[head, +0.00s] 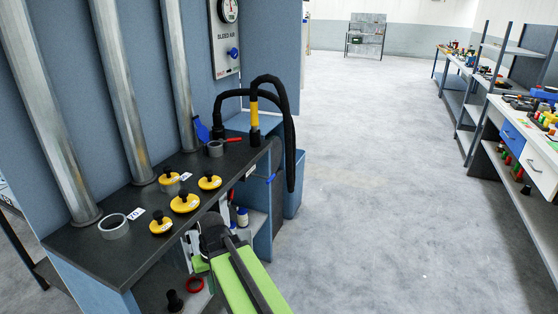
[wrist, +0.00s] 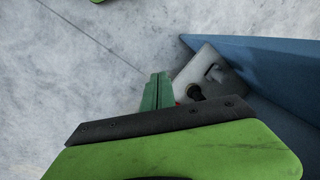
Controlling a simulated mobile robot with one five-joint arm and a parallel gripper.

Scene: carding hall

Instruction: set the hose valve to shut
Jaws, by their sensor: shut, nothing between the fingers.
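In the wrist view a pale metal plate (wrist: 211,68) with a dark round knob or stub (wrist: 194,91) sits against a blue panel. My gripper (wrist: 157,92) shows there as green fingers, closed and empty, just left of the plate. A bit of red shows beside the fingers. In the head view my arm reaches along the bench front and hides its fingertips.
A bleed air panel (head: 225,40) with a gauge stands behind. The floor (head: 370,190) to the right is clear up to a loaded workbench (head: 540,170).

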